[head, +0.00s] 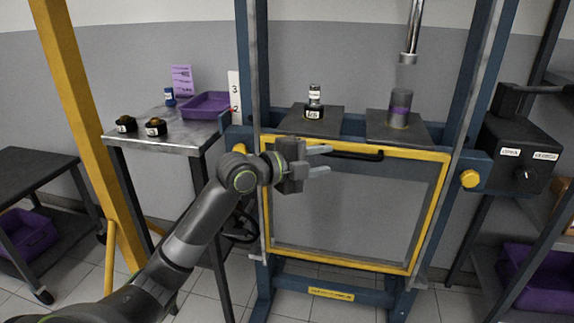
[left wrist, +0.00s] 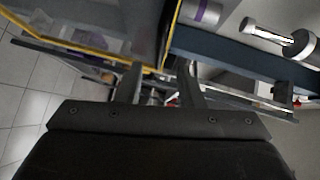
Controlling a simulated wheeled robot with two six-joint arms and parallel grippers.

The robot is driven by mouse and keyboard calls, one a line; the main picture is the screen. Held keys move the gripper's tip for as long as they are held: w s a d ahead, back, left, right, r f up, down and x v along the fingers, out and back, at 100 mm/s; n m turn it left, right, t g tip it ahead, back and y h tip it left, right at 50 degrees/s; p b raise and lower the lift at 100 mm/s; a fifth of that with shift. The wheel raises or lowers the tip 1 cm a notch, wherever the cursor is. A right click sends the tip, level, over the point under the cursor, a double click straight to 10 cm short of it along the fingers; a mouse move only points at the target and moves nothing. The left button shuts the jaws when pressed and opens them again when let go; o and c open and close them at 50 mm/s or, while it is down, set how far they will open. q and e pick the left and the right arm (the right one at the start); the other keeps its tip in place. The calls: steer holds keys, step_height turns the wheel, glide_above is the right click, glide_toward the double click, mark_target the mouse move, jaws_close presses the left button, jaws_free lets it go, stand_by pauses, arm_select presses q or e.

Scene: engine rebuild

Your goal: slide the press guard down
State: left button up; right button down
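The press guard (head: 422,215) is a clear panel in a yellow frame on the front of the blue press (head: 249,65). It sits low, with its top edge just below the press bed plates. A black handle (head: 355,155) runs along its top bar. My left gripper (head: 322,160) is open and empty, in front of the guard's upper left part, left of the handle. In the left wrist view the two fingers (left wrist: 160,85) are apart with nothing between them, and the guard's yellow edge (left wrist: 60,45) passes beyond them. My right gripper is not in view.
A side table (head: 165,142) with a purple tray (head: 207,105) is left. A control box (head: 520,155) is right.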

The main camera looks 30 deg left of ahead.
arm_select(q)
steer(key=v, duration=0.9)
steer(key=shift+d, duration=0.1)
stand_by(0.3)
